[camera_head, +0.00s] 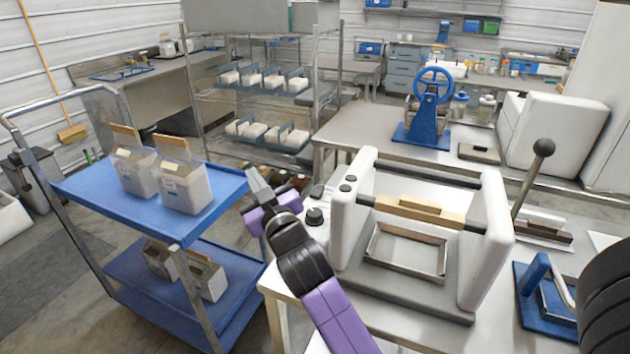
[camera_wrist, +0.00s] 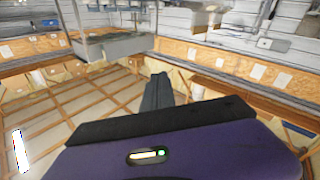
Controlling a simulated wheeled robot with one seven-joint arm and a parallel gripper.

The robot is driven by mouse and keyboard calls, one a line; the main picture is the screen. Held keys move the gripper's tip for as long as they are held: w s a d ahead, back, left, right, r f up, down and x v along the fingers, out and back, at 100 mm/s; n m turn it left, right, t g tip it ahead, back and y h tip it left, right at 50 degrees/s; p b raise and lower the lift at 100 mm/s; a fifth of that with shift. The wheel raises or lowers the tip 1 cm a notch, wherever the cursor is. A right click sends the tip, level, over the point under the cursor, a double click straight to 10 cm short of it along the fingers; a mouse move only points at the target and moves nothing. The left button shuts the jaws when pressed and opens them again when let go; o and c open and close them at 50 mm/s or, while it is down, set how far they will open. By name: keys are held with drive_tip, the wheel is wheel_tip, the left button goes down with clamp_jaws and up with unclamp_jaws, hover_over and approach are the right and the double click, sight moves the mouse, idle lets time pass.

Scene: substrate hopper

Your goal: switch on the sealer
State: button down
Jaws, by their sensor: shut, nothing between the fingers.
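The sealer (camera_head: 490,262) appears to be the white two-sided machine on the near table in the head view. Black bars and a wooden bar span its uprights, above an empty rectangular frame. Its left side carries a black round knob (camera_head: 314,216) and small dark buttons (camera_head: 345,188). My gripper (camera_head: 256,180) is left of these controls, apart from them, with its grey fingers pointing up and left. The fingers are together and empty, and they also show in the wrist view (camera_wrist: 160,82). I cannot make out the sealer in the wrist view.
A blue cart (camera_head: 85,188) with white tubs stands left of my gripper. A wire rack (camera_head: 215,105) with more tubs is behind. A blue wheel press (camera_head: 425,135) stands on the table behind.

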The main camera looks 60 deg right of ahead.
drive_tip(key=w+d+r+m+g+h+b, duration=0.1)
drive_tip(key=d+r+m+g+h, duration=0.15)
drive_tip(key=d, duration=0.35)
drive_tip(key=w+d+r+m+g+h, duration=0.1)
drive_tip(key=w+d+r+m+g, duration=0.15)
drive_tip(key=d, duration=0.35)
drive_tip(key=r+m+g+y+b, duration=0.2)
drive_tip(key=m+g+y, duration=0.2)
drive_tip(key=m+g, duration=0.35)
hover_over(315, 188)
drive_tip(key=w, duration=0.4)
drive_tip(key=s+a+f+m+g+y, duration=0.1)
drive_tip(key=s+a+f+g+y, duration=0.2)
drive_tip(key=s+a+y, duration=0.1)
drive_tip(key=shift+s+a+f+y, duration=0.3)
drive_tip(key=shift+a+y, duration=0.35)
drive_tip(key=shift+a, duration=0.25)
drive_tip(key=p+x, duration=0.1)
drive_tip(key=x, duration=1.3)
